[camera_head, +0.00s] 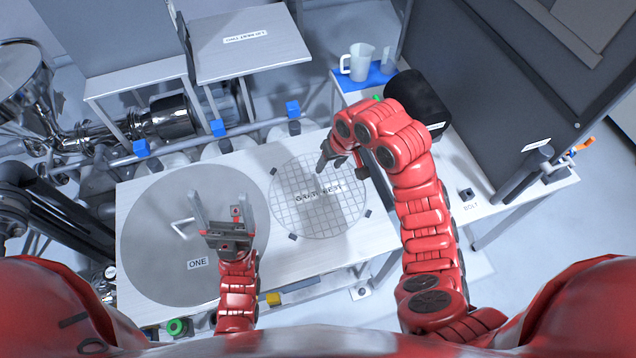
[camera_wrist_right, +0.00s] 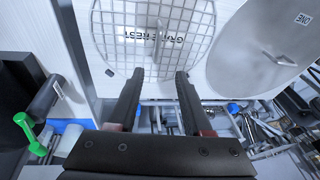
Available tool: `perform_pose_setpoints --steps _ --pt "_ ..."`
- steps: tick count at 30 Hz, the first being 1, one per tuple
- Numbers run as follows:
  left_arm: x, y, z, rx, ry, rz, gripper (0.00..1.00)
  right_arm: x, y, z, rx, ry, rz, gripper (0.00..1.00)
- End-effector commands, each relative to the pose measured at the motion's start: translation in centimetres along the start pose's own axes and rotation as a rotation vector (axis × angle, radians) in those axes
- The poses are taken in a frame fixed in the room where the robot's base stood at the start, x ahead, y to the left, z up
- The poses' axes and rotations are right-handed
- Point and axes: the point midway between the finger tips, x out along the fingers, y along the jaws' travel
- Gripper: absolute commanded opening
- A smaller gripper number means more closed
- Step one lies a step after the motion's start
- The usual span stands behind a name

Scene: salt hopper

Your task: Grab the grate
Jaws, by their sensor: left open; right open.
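The grate (camera_head: 318,215) is a round wire mesh lying flat on the white table at the spot labelled GRATE REST. It also shows at the top of the right wrist view (camera_wrist_right: 190,22). My right gripper (camera_head: 335,165) is open and empty by the grate's upper right part. In the right wrist view its two fingers (camera_wrist_right: 160,78) are spread and point toward the grate's edge, with nothing between them. I cannot tell the height gap. My left gripper (camera_head: 219,198) is open and empty over the grey round lid marked ONE.
The large grey lid (camera_head: 150,235) with a raised handle lies left of the grate; it also shows in the right wrist view (camera_wrist_right: 265,50). Small dark stops sit around the grate. A jug (camera_head: 358,62) stands on a blue mat behind. A dark cabinet (camera_head: 490,90) rises at the right.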

Motion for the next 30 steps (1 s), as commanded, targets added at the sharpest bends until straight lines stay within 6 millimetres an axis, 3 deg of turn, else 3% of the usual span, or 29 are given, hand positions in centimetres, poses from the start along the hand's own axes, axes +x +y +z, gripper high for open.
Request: perform_pose_setpoints --steps 9,15,22,30 --pt "-4.7 0.2 0.8 0.0 0.0 0.0 0.86 8.0 0.0 0.2 0.003 0.001 -0.007 0.5" --pt "-6.9 0.3 1.2 0.0 0.0 0.0 0.86 10.8 0.1 0.0 0.001 0.005 -0.003 0.5" --pt "-6.6 0.3 1.1 0.0 0.0 0.0 0.86 11.6 0.1 -0.2 0.0 0.003 -0.003 0.5" --pt "-4.6 0.2 0.8 0.0 0.0 0.0 0.86 14.9 0.5 -0.1 0.001 -0.002 -0.003 0.5"
